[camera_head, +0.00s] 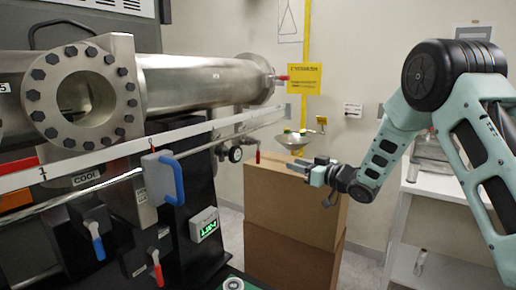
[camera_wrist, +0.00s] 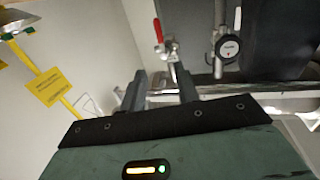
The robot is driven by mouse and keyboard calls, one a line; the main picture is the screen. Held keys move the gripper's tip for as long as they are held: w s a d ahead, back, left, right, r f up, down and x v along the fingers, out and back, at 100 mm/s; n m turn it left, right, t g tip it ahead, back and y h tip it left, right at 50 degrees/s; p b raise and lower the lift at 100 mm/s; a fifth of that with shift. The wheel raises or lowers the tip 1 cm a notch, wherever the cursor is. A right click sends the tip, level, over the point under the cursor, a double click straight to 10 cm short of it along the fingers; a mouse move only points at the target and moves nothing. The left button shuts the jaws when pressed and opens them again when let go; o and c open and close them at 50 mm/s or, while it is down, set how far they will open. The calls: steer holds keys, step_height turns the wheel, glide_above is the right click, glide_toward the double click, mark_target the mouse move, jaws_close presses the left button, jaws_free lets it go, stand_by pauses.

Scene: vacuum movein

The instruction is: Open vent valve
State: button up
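A small valve with a red lever (camera_wrist: 158,30) shows in the wrist view, left of a round gauge (camera_wrist: 229,47). In the head view a red lever (camera_head: 258,153) hangs beside a gauge (camera_head: 235,154) under the long rail. No label that I can read marks it as the vent valve. My gripper (camera_head: 297,165) is right of this lever, apart from it, above the cardboard boxes. In the wrist view my gripper (camera_wrist: 163,84) has its two fingers spread with nothing held between them. The valve lies beyond the fingertips.
Other handles show in the head view: a large blue one (camera_head: 172,180), a small blue one (camera_head: 99,248), a red one (camera_head: 158,272) and a red one (camera_head: 283,78) at the chamber's end. Stacked cardboard boxes (camera_head: 290,205) stand below my gripper. A white shelf (camera_head: 440,190) is at right.

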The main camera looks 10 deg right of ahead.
mark_target(258, 152)
steer(key=p+x, duration=0.6)
steer(key=x, duration=1.1)
steer(key=shift+a+r, duration=0.2)
jaws_close()
